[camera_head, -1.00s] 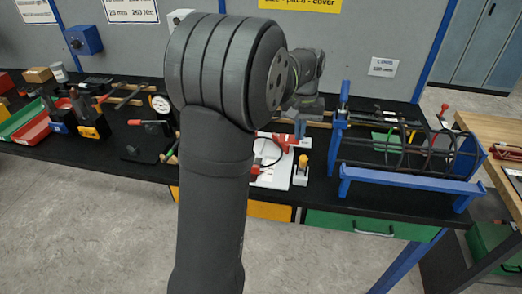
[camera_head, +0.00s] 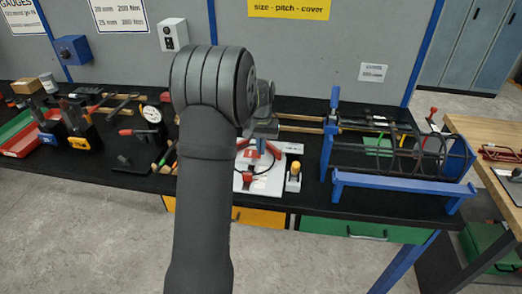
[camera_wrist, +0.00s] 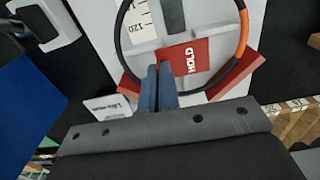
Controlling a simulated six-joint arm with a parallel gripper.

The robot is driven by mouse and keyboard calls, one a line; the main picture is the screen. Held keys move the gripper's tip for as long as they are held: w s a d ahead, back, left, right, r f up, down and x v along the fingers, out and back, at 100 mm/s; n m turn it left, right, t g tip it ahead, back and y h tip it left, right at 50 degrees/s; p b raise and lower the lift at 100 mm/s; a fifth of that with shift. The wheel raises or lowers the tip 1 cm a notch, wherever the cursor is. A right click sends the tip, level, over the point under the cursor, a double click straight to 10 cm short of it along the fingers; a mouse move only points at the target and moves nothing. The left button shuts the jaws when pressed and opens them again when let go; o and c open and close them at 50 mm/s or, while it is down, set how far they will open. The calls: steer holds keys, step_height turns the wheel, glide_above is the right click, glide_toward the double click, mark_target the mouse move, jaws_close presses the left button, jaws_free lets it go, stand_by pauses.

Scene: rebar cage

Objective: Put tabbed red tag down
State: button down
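The red tag (camera_wrist: 190,60), printed HOLD, lies at the tips of my gripper in the wrist view. My gripper (camera_wrist: 160,72) has its two blue fingers close together, seemingly shut on the tag's near edge; the tab itself is hidden between them. The tag is over a pale board (camera_wrist: 225,15) with a scale, inside a black and orange ring (camera_wrist: 244,30). Whether it touches the board I cannot tell. In the head view the red tag (camera_head: 250,153) shows beside my arm, above the white board (camera_head: 272,181); my fingers are mostly hidden.
A yellow-topped stand (camera_head: 294,176) is right of the board. The rebar cage (camera_head: 395,155) in its blue frame (camera_head: 400,184) stands farther right. A dial gauge (camera_head: 151,114) and tools are to the left. Red blocks (camera_wrist: 240,76) flank the tag in the wrist view.

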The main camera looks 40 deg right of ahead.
steer(key=shift+f, duration=0.65)
steer(key=shift+f, duration=0.1)
steer(key=c, duration=1.7)
jaws_free()
step_height(320, 180, up, 12)
step_height(320, 180, down, 12)
steer(key=shift+r, duration=2.05)
